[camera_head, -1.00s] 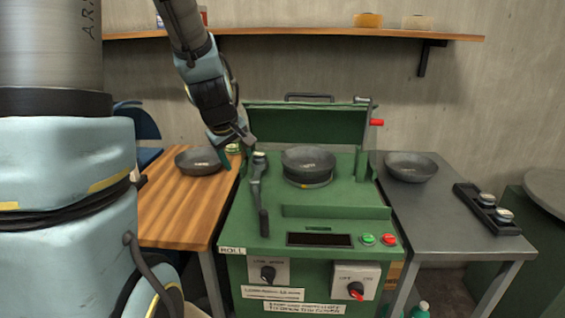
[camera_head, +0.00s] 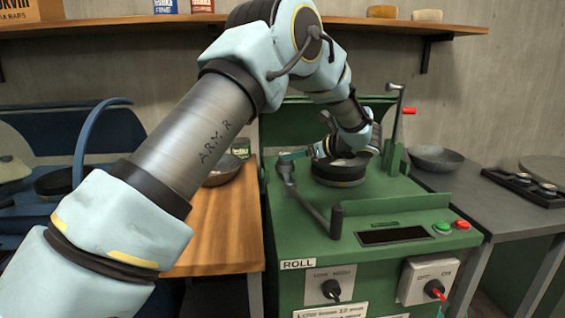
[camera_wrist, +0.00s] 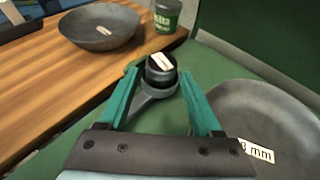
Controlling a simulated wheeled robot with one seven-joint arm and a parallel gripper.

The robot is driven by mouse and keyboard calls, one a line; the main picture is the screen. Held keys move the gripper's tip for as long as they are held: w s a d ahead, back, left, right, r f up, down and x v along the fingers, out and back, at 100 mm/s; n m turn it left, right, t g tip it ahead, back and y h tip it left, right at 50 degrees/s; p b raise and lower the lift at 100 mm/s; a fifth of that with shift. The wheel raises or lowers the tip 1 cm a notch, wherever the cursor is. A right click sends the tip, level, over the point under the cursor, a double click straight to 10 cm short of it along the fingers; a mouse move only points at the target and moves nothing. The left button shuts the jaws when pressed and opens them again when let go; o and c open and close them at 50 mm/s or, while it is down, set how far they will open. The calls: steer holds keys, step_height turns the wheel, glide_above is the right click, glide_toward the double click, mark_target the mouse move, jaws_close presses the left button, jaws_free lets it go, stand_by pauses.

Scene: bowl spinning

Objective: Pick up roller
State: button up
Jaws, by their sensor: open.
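The roller, a short black cylinder with a pale label on top (camera_wrist: 161,66), sits at the head of the grey lever arm on the left of the green machine (camera_head: 375,212). My gripper (camera_wrist: 160,77) has teal fingers. In the wrist view they are open, with the roller between and just beyond their tips. Contact cannot be told. In the head view my gripper (camera_head: 298,154) is over the machine's left side, and the roller is hard to make out there.
A wooden table (camera_head: 222,235) on the left holds a bowl (camera_wrist: 101,27) and a green tin (camera_wrist: 167,15). The raised green lid (camera_wrist: 250,45) stands behind the machine. On the right grey table are a bowl (camera_head: 436,158) and a black tray (camera_head: 505,180) with small silver-topped cylinders.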

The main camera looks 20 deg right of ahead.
mark_target(279, 157)
steer(key=x, duration=0.3)
steer(key=shift+w+p, duration=0.25)
steer(key=shift+p, duration=0.15)
steer(key=p+x, duration=0.2)
steer(key=x, duration=0.2)
steer(key=shift+w+a, duration=0.1)
steer(key=shift+w, duration=0.3)
steer(key=shift+w+a+f, duration=0.1)
steer(key=shift+w+f, duration=0.1)
steer(key=shift+w, duration=0.05)
jaws_close()
